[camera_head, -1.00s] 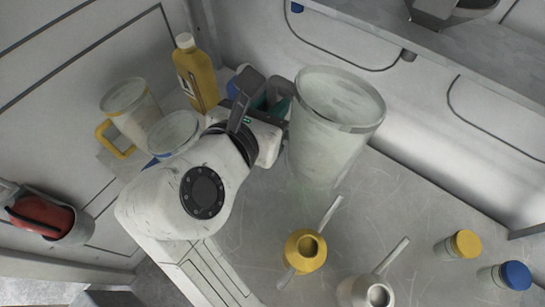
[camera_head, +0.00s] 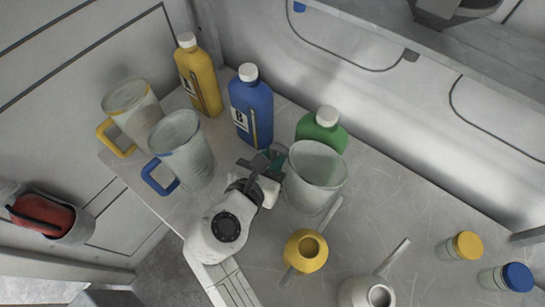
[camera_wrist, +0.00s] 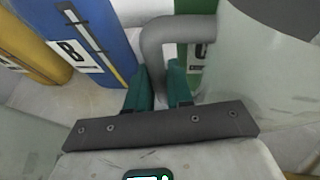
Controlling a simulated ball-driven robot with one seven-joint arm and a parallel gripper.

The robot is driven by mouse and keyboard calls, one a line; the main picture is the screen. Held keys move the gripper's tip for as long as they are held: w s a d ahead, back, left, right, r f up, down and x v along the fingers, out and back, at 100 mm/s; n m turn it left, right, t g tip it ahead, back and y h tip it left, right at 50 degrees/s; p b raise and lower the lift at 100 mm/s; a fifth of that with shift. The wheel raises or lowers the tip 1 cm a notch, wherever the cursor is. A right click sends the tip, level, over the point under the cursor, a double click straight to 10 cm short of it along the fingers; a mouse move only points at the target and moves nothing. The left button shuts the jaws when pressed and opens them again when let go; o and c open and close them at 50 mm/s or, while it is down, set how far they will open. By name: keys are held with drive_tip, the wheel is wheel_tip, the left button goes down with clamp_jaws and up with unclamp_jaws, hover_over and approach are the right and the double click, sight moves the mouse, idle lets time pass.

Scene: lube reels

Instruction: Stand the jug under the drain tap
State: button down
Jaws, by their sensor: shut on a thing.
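The jug (camera_head: 316,180) is a translucent vessel with an open rim and a grey handle (camera_wrist: 152,42). It is upright or nearly so over the bench, right of my gripper (camera_head: 276,161). In the wrist view my gripper (camera_wrist: 166,90) has its teal fingers shut on the grey handle, with the jug wall (camera_wrist: 250,85) to the right. I cannot tell whether the jug's base touches the bench. I cannot make out a drain tap in either view; a grey metal fitting (camera_head: 440,12) shows at the top right, cut off by the edge.
A green bottle (camera_head: 322,132) stands close behind the jug. A blue bottle (camera_head: 250,108), a yellow bottle (camera_head: 200,80), a blue-handled jug (camera_head: 185,150) and a yellow-handled jug (camera_head: 135,108) stand left. A yellow can (camera_head: 305,250) is in front.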

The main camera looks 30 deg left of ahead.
drive_tip(key=shift+f, duration=0.2)
drive_tip(key=c, duration=1)
unclamp_jaws()
